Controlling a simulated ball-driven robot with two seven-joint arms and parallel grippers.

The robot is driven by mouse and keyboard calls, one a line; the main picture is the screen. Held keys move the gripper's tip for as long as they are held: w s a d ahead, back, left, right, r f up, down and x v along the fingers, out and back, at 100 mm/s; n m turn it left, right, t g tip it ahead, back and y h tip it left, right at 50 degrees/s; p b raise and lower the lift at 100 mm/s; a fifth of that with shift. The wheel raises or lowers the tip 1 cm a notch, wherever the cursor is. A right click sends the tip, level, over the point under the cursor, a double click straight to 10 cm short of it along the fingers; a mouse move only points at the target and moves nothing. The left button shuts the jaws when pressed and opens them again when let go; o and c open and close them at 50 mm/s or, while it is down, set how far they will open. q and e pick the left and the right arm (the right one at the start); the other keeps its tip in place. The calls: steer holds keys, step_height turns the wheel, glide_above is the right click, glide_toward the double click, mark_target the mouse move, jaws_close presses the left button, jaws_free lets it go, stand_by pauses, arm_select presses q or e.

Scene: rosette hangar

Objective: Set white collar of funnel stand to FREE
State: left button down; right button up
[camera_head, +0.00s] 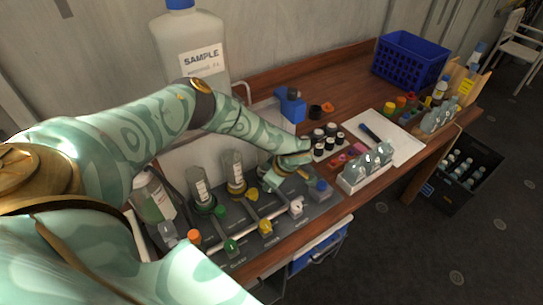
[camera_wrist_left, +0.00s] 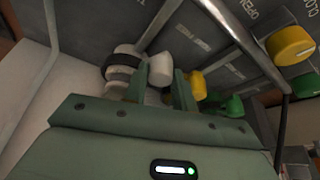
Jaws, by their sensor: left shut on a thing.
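The funnel stand (camera_head: 215,240) is a grey panel at the front of the bench, with green, yellow and white fittings. My left gripper (camera_head: 274,183) reaches down at its right-hand station and hides most of that station in the head view. In the left wrist view my left gripper (camera_wrist_left: 160,85) is shut on the white collar (camera_wrist_left: 161,66), a small white piece between its fingers. A white cylinder with a black band (camera_wrist_left: 122,62) stands just beside it. The collar's mark and setting cannot be read. My right gripper is not in view.
The yellow collar (camera_head: 237,188) and green collar (camera_head: 204,203) carry upright bottles left of the gripper. A white valve knob (camera_head: 296,206) and a blue knob (camera_head: 320,186) are close on the right. A large sample bottle (camera_head: 190,55) stands behind. A rack of flasks (camera_head: 366,168) is further right.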

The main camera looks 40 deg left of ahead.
arm_select(q)
steer(key=c, duration=1.1)
jaws_free()
steer(key=shift+c, duration=0.2)
steer(key=p+v, duration=0.2)
steer(key=v, duration=1.4)
steer(key=shift+d, duration=0.15)
